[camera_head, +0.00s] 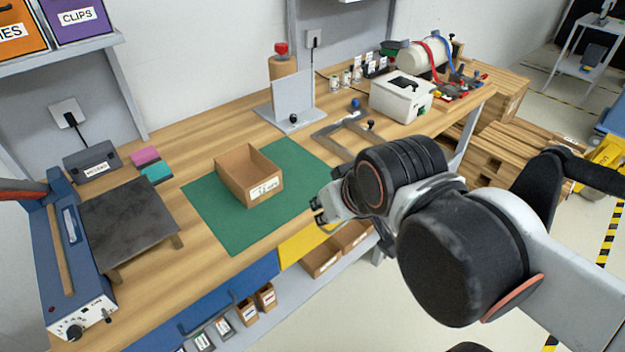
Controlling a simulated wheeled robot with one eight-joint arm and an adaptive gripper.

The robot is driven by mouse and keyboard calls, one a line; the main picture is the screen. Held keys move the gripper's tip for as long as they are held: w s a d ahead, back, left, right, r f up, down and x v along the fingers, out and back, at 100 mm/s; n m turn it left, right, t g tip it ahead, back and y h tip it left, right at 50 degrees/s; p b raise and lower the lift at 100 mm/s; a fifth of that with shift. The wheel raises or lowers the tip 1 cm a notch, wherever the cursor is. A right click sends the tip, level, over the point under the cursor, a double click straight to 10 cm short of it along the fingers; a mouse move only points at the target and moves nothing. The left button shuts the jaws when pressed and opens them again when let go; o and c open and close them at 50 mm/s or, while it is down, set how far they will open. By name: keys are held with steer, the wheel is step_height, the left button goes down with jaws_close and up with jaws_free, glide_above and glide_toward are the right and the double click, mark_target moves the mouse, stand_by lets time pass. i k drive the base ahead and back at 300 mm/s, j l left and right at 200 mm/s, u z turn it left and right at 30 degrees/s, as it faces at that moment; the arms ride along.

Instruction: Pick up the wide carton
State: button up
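An open-topped brown carton (232,185) with a white label on its front sits upright on the green mat (222,232) on the workbench. It is the only carton on the bench top and looks like the wide carton. Its inside looks empty from here. My gripper (320,210) is to the right of the carton, apart from it, near the right corner of the mat. My wrist and the viewing angle hide most of the fingers, so their opening is unclear. No object shows in it.
A dark raised plate (128,218) and a blue sealer (75,265) stand at the left. A grey upright stand (292,100) and a white box (401,98) are behind. Small cartons (322,258) sit below the bench top. Bare mat lies around the carton.

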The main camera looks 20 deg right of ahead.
mark_target(253, 178)
steer(key=i+j+z, duration=0.15)
steer(key=j+z, duration=1)
steer(key=i+j, duration=0.05)
steer(key=j, duration=0.05)
